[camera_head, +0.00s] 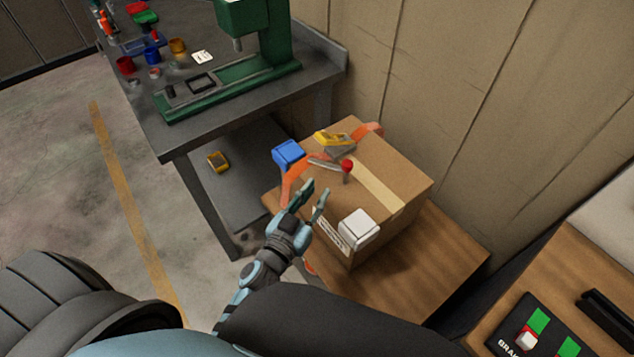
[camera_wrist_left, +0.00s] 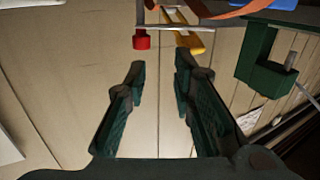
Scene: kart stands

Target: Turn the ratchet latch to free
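A cardboard box (camera_head: 405,180) has an orange strap (camera_head: 292,181) across its top. On the strap sits the ratchet latch, with a yellow part (camera_head: 333,137) and a grey lever that ends in a red knob (camera_head: 347,166). My left gripper (camera_head: 315,194) is open and empty at the near side of the box, short of the red knob and apart from it. In the left wrist view its two fingers (camera_wrist_left: 160,68) are spread, with the red knob (camera_wrist_left: 142,40) and yellow part (camera_wrist_left: 188,38) beyond the tips. My right gripper is not in view.
A blue block (camera_head: 288,154) is beside the strap, and a white block (camera_head: 358,228) is at the box's near edge. The box stands on a wooden surface (camera_head: 440,262). A grey workbench (camera_head: 330,62) with a green machine (camera_head: 262,30) stands behind left. A wall closes the right.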

